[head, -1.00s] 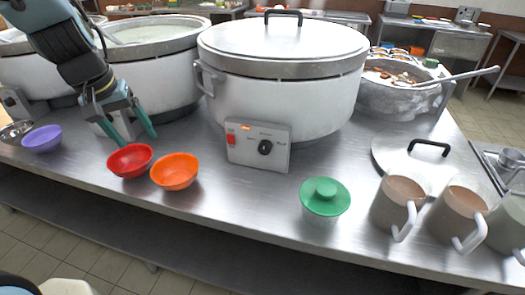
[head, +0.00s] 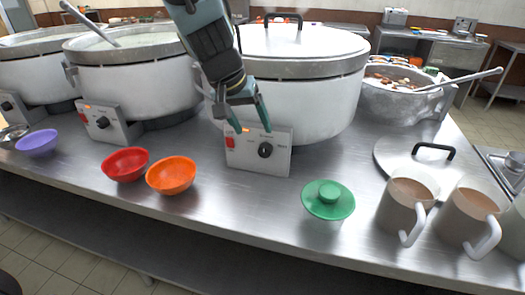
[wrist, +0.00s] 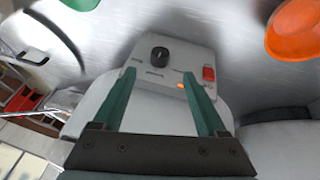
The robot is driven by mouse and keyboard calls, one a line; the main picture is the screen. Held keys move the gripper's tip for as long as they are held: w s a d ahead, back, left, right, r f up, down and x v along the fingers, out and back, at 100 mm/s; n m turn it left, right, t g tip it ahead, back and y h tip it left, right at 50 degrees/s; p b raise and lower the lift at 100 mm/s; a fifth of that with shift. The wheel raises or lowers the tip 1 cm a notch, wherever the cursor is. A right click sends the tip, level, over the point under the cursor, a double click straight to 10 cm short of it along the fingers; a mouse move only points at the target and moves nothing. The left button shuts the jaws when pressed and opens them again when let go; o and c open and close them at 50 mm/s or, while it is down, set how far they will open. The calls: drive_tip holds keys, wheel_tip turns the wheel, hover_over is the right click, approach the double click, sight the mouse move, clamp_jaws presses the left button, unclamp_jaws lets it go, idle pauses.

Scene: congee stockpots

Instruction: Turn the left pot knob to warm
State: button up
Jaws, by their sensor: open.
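Three big white pots show in the head view. The far-left pot (head: 30,82) has a control box with a black knob (head: 6,106) at the picture edge. The middle open pot (head: 140,88) has a box with a black knob (head: 102,122). The lidded pot (head: 310,105) on the right has a box (head: 240,158) with a black knob (head: 265,150), a red switch and a lit orange light. My gripper (head: 252,128) is open and empty at the top of this last box. In the wrist view its fingers point at the box, near the knob (wrist: 159,54).
A red bowl (head: 125,165), an orange bowl (head: 171,176) and a purple bowl (head: 37,143) stand along the front. A green lidded bowl (head: 328,199) and brown-filled jugs (head: 408,200) stand right. A loose lid (head: 395,158) lies behind the jugs.

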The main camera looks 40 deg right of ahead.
sight(263, 150)
drive_tip(key=b+x, duration=0.1)
drive_tip(key=x, duration=0.9)
drive_tip(key=shift+f+b, duration=0.2)
drive_tip(key=shift+b, duration=0.1)
clamp_jaws()
